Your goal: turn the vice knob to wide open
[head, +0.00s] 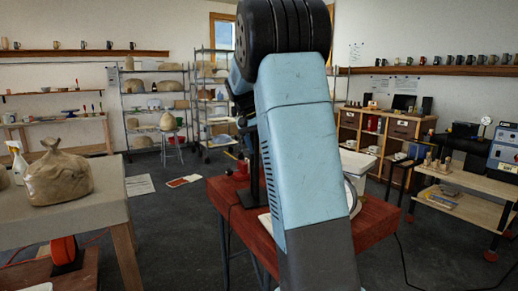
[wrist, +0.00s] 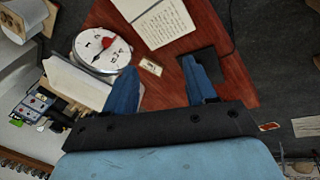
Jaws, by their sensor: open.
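My gripper (wrist: 159,68) shows in the wrist view with two blue fingers spread apart and nothing between them. It is above the red-brown table (wrist: 222,28). A round white dial (wrist: 92,53) with dark markings and a red pointer or knob (wrist: 107,43) lies to the left of the fingers, apart from them. I cannot tell for certain that this is the vice knob, and no vice jaws are clearly visible. In the head view my arm covers much of the table (head: 222,192), and I cannot make out the fingers there.
An open notebook (wrist: 162,20) and a small card (wrist: 151,66) lie on the table. A black square plate (wrist: 203,67) is partly behind the right finger. In the head view, a worktable with a wrapped brown lump (head: 58,177) stands left and a bench (head: 470,180) stands right.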

